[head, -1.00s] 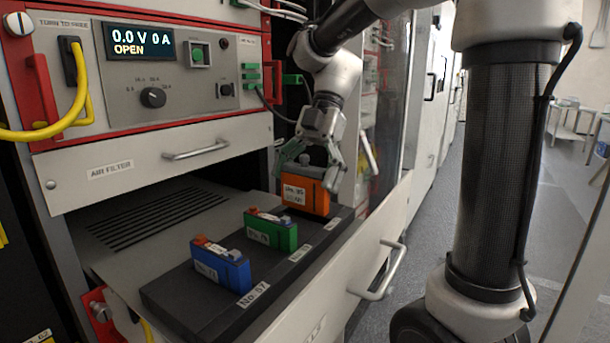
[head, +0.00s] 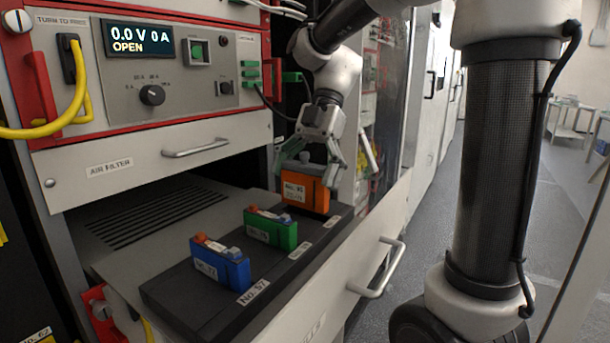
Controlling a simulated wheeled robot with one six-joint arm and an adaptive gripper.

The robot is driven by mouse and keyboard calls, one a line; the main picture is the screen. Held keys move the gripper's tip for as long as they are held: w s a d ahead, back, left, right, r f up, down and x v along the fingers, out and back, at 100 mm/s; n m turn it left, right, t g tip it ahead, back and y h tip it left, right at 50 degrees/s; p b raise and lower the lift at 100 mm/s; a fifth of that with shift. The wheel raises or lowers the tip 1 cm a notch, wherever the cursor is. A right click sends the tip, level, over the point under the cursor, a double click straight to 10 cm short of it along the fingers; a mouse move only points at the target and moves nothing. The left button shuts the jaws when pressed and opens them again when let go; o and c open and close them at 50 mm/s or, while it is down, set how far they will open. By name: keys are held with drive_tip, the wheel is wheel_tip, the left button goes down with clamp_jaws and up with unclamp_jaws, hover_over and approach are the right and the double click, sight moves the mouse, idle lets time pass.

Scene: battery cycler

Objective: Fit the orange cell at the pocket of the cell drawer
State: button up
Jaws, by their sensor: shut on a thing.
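The orange cell (head: 305,193) is upright at the far right end of the black block in the cell drawer (head: 200,302). My gripper (head: 308,165) points down over it and is shut on its top. The cell's lower edge meets the block's top in the picture; I cannot tell how deep it sits, and the pocket under it is hidden. The green cell (head: 270,232) and the blue cell (head: 220,265) stand upright in the same block, nearer and to the left.
The drawer's front panel with its handle (head: 378,270) stands pulled out to the right. Above are the air filter panel (head: 150,160) and the cycler unit with its display (head: 138,40) reading 0.0 V, 0 A, OPEN. A yellow cable (head: 50,130) hangs at left.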

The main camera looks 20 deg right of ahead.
sight(305, 195)
drive_tip(key=shift+f, duration=2.1)
idle(0.5)
idle(0.3)
drive_tip(key=o, duration=1.1)
drive_tip(key=shift+c, duration=0.2)
drive_tip(key=v, duration=1.2)
